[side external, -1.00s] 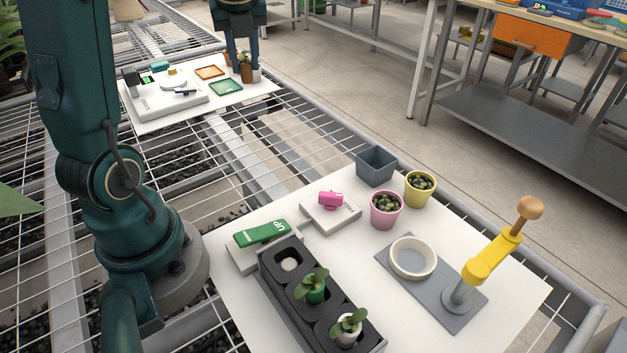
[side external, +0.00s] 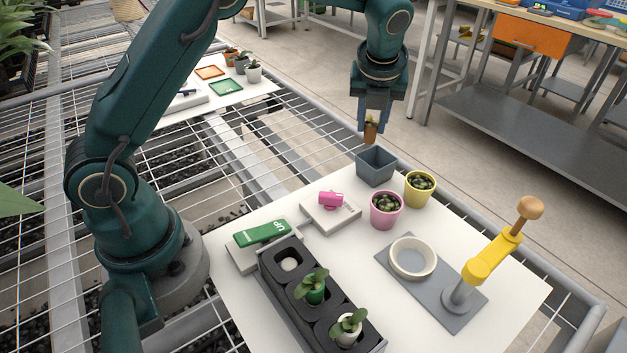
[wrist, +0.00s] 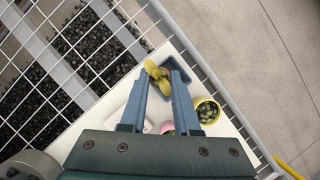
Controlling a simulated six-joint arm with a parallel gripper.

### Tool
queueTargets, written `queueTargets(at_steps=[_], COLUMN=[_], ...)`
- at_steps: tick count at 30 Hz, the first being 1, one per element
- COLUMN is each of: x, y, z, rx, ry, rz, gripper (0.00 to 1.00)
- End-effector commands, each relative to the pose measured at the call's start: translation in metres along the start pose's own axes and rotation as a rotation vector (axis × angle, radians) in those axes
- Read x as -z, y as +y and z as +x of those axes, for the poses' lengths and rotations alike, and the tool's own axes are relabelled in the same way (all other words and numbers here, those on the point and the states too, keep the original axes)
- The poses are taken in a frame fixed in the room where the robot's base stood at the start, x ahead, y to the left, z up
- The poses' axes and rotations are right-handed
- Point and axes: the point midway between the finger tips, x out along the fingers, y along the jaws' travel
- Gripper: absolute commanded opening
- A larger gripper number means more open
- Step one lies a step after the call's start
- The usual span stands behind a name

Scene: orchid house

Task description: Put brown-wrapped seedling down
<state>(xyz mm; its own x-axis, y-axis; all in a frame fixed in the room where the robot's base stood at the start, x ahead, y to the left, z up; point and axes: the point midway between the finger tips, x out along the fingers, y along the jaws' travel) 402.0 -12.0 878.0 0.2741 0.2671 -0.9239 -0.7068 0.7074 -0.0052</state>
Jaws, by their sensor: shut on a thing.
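My gripper (side external: 371,122) is shut on the brown-wrapped seedling (side external: 370,133) and holds it upright, in the air, just above and behind the grey-blue square bin (side external: 376,167) in the side view. In the wrist view the seedling's yellow-green leaves (wrist: 158,78) show between the fingers, near the bin (wrist: 179,69); its wrap is mostly hidden. A dark tray (side external: 291,309) at the front holds a green-wrapped seedling (side external: 313,288) and a white-wrapped seedling (side external: 347,330). The tray's far well has no plant and shows a pale disc (side external: 289,264).
A pink pot (side external: 386,210) and a yellow pot (side external: 420,189) stand near the bin. Devices with green (side external: 262,233) and pink (side external: 331,199) tops lie left. A yellow lever press (side external: 483,263) and white dish (side external: 412,258) stand right.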

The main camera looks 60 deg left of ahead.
Motion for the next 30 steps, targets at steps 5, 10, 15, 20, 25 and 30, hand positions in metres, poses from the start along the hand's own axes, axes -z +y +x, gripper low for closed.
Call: queueTargets(at_steps=[5,10,15,20,25,30], x=[0.009,0.015,0.024,0.025,0.025,0.027], y=[-0.017,-0.018,-0.018,-0.018,-0.018,-0.018], z=[0.008,0.021,0.042,0.046,0.046,0.051], rx=[0.000,-0.005,-0.003,0.000,-0.001,-0.002], ry=[0.000,0.002,0.001,0.000,0.000,0.000], rz=[0.000,0.000,-0.001,-0.002,-0.002,-0.001], gripper=[0.00,0.00,0.00,0.00,0.00,0.00])
